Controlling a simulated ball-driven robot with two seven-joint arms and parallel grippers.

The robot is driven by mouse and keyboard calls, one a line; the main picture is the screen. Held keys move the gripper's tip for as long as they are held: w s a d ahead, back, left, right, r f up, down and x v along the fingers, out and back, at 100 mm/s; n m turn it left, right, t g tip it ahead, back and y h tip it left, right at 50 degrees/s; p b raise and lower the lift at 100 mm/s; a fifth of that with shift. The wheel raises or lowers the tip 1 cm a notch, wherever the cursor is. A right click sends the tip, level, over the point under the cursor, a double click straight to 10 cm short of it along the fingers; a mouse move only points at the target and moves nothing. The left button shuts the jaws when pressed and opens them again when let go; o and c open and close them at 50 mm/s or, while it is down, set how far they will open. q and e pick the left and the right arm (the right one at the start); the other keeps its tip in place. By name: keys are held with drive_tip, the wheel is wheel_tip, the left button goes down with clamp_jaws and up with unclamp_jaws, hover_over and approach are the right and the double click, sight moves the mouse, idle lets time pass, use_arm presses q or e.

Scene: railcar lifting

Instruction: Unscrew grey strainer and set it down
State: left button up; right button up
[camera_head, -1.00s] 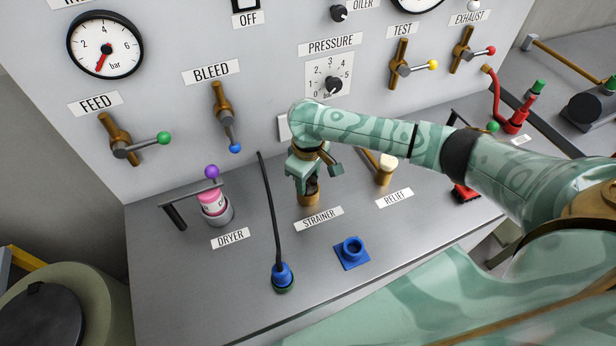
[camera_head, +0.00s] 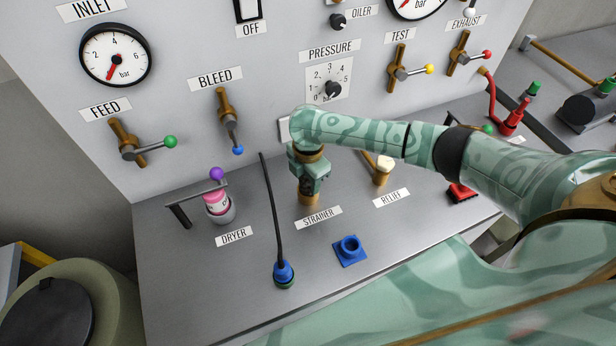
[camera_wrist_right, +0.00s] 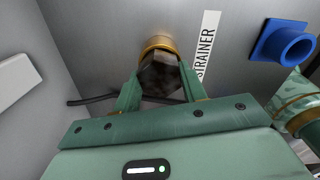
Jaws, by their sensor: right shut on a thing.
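The grey strainer (camera_wrist_right: 160,75) is a dark faceted piece on a brass fitting (camera_head: 308,198) behind the STRAINER label. My right gripper (camera_head: 308,180) comes down on it from above, and its jaws are shut on the strainer. In the right wrist view the two green fingers of my right gripper (camera_wrist_right: 158,88) lie on either side of the strainer. The strainer still sits at the brass collar (camera_wrist_right: 158,43); whether its thread is engaged cannot be seen. In the head view the gripper hides most of the strainer. My left gripper is not in view.
A blue square-based socket (camera_head: 349,249) stands in front of the strainer. Bare bench lies at front left.

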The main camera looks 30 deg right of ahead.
drive_tip(key=o, duration=0.8)
